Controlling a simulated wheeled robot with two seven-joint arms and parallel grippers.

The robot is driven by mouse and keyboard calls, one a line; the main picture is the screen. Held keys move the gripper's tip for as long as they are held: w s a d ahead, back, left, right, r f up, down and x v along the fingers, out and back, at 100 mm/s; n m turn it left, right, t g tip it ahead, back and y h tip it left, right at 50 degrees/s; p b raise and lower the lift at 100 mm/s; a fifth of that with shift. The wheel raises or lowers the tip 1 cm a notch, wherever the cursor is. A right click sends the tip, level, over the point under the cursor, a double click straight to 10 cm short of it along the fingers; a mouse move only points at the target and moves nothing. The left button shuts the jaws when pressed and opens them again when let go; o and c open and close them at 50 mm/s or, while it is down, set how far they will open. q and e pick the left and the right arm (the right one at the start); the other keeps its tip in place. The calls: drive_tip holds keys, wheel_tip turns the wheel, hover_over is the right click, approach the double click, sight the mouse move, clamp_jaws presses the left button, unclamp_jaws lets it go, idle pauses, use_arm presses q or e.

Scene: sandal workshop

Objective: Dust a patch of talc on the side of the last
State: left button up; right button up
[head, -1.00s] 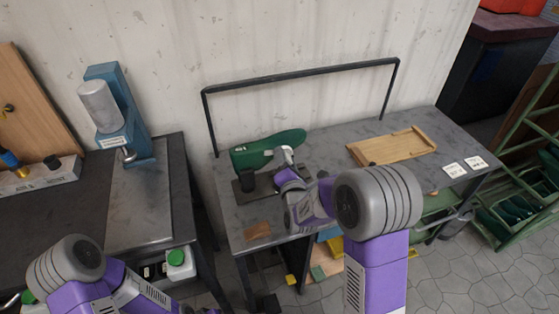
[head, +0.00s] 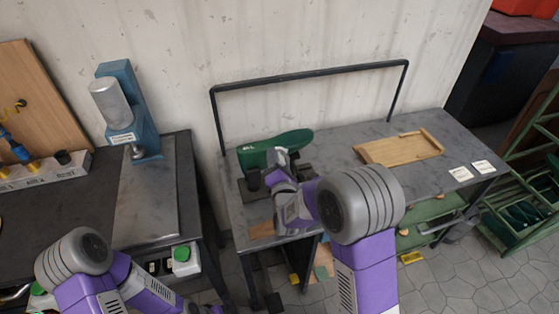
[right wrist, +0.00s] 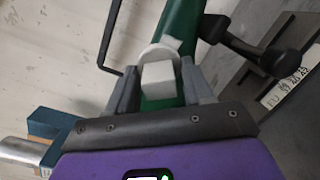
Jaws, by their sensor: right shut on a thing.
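The green last (head: 285,142) lies sideways on a dark stand on the right-hand bench, near the wall. It also shows in the right wrist view (right wrist: 180,25), running up behind the jaws. My right gripper (head: 279,162) is in front of the last's near side. In the right wrist view its fingers (right wrist: 158,85) are shut on a white puff (right wrist: 157,73), a small block with a round white part behind it. The puff overlaps the last there; I cannot tell whether they touch.
A wooden tray (head: 399,149) and two white cards (head: 471,171) lie on the bench to the right. A black rail (head: 310,74) rises behind the last. A blue press (head: 132,110) stands on the left bench. A dark clamp handle (right wrist: 255,50) shows beside the last.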

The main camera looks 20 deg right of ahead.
drive_tip(key=shift+s+a, duration=0.2)
drive_tip(key=shift+s, duration=1.25)
drive_tip(key=shift+s+a, duration=0.15)
drive_tip(key=shift+s, duration=1.3)
drive_tip(key=shift+s+a, duration=0.15)
drive_tip(key=shift+s, duration=1.35)
